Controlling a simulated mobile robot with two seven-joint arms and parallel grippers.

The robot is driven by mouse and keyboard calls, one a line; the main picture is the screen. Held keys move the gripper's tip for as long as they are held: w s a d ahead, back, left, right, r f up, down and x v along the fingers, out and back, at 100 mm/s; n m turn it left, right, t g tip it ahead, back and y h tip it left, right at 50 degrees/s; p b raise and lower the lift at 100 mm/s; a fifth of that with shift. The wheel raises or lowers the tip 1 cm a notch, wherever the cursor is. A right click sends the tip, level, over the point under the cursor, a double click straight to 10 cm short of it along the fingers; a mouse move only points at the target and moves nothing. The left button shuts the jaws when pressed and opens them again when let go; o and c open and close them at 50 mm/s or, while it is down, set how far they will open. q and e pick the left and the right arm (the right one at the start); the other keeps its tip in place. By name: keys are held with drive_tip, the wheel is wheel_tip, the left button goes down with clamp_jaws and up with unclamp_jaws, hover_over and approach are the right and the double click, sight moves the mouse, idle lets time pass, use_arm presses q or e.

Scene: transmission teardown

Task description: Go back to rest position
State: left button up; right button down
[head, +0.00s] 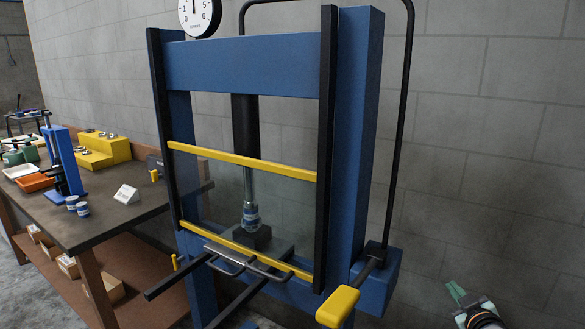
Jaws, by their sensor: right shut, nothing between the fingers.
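My right gripper (456,291) shows at the bottom right corner, with its green fingers shut and nothing between them. It is in front of the grey block wall, to the right of the blue press and apart from it. Only the end of that arm is in the picture. My left gripper is not in view.
A blue press (245,68) with a yellow-barred guard (240,160) fills the middle. Its yellow-handled lever (338,306) sticks out toward me, left of my right gripper. A workbench (100,219) with trays and small parts stands at left. Clear space shows before the right wall.

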drive_tip(key=s+a+f+m+g+y, duration=0.1)
drive_tip(key=s+a+f+g+y, duration=0.35)
drive_tip(key=s+a+f, duration=1.8)
drive_tip(key=s+a+m+g, duration=0.1)
drive_tip(key=s+a+g, duration=0.1)
drive_tip(key=s, duration=0.8)
drive_tip(key=shift+t, duration=0.35)
drive_tip(key=r+p, duration=0.3)
drive_tip(key=p, duration=0.1)
drive_tip(key=r+p, duration=0.2)
drive_tip(key=shift+s+r, duration=0.3)
drive_tip(key=shift+s, duration=0.1)
drive_tip(key=c, duration=1.6)
unclamp_jaws()
